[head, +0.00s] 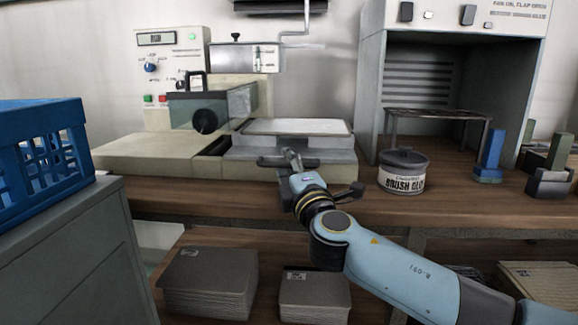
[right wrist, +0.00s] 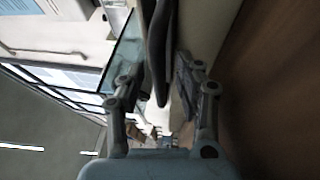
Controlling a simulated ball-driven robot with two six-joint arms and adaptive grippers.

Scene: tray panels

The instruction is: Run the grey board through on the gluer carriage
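The gluer (head: 175,65) stands at the back left of the bench, with a dial, buttons and a dark roller. Its carriage (head: 300,152) sits to the right of the roller, with a dark handle bar on its front. A flat pale grey panel (head: 297,127) lies on top of the carriage; I cannot tell if it is the grey board or the carriage bed. My right gripper (head: 292,160) is at the handle bar. In the right wrist view its fingers (right wrist: 162,90) are spread, with the dark bar (right wrist: 157,50) between them. My left gripper is out of view.
A glue tub (head: 403,172) stands right of the carriage, by a hood (head: 370,75) with a wire rack. Blue and green blocks stand farther right. A blue crate (head: 45,150) sits on a grey cabinet at left. Stacks of grey boards (head: 210,280) lie on the lower shelf.

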